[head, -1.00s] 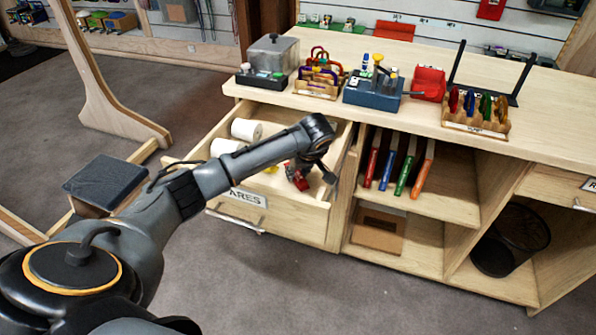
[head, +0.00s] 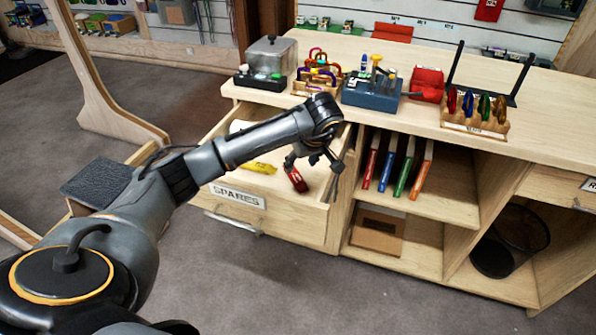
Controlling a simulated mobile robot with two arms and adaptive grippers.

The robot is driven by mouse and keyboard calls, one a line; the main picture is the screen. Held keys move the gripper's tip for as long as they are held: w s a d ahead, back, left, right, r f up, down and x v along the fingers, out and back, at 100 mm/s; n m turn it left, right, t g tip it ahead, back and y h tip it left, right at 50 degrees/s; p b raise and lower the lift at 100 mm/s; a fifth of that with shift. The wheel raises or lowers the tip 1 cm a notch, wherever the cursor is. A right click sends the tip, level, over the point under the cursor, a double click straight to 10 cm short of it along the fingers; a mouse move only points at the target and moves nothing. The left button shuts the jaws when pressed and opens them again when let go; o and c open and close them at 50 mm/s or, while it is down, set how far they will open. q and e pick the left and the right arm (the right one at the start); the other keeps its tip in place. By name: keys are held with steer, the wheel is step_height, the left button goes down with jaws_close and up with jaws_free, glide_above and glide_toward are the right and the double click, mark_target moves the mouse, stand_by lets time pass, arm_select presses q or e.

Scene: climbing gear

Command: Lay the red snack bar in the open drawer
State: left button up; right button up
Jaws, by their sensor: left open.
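The red snack bar (head: 297,181) is inside the open drawer (head: 273,206), labelled SPARES, towards its right side. It looks tilted, one end up near my left gripper; I cannot tell whether it lies flat on the drawer floor. My left gripper (head: 311,170) is open, just above and beside the bar, with its fingers spread. A yellow item (head: 259,168) lies in the drawer to the left of the bar. My left forearm hides the back of the drawer. My right gripper is not in view.
The wooden counter (head: 420,118) above the drawer holds a clear-lidded box (head: 268,62), a blue device (head: 372,92) and a rack of coloured discs (head: 476,113). Books stand on the shelf right of the drawer. A black wire bin (head: 510,241) is lower right.

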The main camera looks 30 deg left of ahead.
arm_select(q)
steer(key=v, duration=0.5)
stand_by(0.4)
